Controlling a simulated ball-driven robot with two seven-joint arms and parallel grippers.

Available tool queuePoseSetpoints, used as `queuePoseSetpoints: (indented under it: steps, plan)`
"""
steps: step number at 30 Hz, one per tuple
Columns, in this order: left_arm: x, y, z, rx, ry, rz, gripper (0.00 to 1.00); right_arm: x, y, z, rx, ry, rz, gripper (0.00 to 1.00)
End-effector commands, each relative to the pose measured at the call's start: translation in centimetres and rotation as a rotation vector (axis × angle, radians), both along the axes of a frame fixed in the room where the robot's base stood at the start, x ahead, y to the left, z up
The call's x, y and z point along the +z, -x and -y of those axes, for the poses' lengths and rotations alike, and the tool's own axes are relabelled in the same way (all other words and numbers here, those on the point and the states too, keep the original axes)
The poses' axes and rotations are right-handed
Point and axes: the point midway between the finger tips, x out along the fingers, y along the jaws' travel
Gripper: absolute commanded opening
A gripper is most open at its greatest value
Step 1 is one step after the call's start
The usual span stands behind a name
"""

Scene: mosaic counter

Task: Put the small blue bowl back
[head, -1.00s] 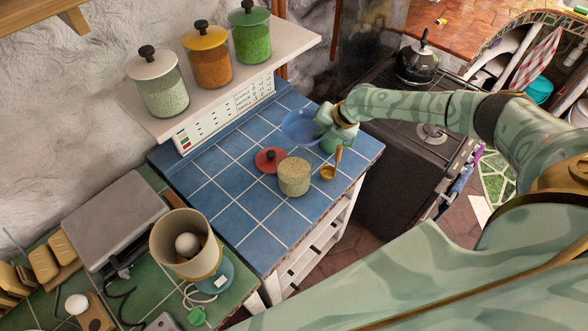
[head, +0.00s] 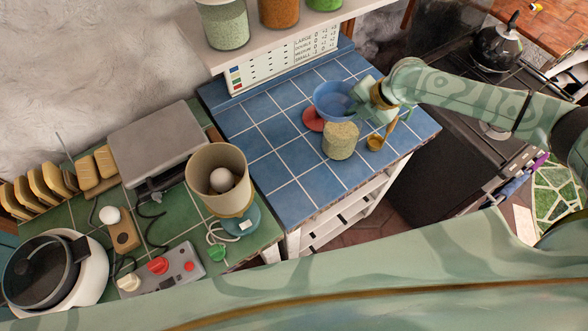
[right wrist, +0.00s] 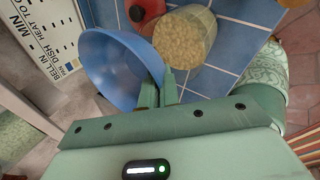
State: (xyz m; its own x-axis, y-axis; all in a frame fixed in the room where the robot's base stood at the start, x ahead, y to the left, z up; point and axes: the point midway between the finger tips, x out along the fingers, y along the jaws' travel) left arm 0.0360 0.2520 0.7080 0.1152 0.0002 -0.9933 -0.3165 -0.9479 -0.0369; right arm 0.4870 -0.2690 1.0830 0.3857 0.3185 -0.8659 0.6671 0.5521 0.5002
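The small blue bowl (head: 331,101) is in my right gripper (head: 357,97), over the blue-tiled counter. In the right wrist view the fingers (right wrist: 167,88) pinch the rim of the bowl (right wrist: 112,68), which is tilted with its inside showing. In the head view the bowl covers part of a red lid (head: 312,120), so it appears raised above the tiles. My left gripper is not in view.
An open jar of pale grains (head: 341,141) and a small brass scoop (head: 376,142) stand close to the bowl. The counter's left tiles are clear. A beige container holding an egg (head: 218,172) stands left.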

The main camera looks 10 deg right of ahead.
Motion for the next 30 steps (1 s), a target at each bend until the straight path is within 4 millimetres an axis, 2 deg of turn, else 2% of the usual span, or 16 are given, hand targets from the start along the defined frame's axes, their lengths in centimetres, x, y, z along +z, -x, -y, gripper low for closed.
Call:
queuePoseSetpoints:
  steps: [1, 5, 6, 9, 12, 16, 21, 30]
  plan:
    - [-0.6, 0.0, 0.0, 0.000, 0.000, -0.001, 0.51, -0.5, 0.9, -2.0, 0.006, -0.006, 0.002, 0.00]
    - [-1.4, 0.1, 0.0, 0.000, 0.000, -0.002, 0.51, -0.8, 3.2, -7.1, -0.019, -0.007, 0.003, 0.00]
    - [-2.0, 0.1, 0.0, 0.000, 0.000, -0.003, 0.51, -1.8, 4.0, -8.2, -0.006, -0.007, -0.001, 0.00]
    - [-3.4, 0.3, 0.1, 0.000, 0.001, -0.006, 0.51, -3.5, 5.9, -10.9, 0.036, -0.007, -0.001, 0.00]
    - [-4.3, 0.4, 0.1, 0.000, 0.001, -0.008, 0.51, -4.2, 7.3, -12.8, 0.053, -0.006, 0.002, 0.00]
    - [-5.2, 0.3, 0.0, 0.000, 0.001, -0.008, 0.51, -5.2, 8.1, -14.1, 0.049, -0.002, 0.001, 0.00]
    - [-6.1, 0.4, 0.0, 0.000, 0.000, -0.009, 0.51, -8.7, 8.3, -14.2, 0.045, 0.000, -0.001, 0.00]
    - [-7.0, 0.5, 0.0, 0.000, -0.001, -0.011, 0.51, -12.1, 8.3, -14.1, 0.047, 0.001, 0.001, 0.00]
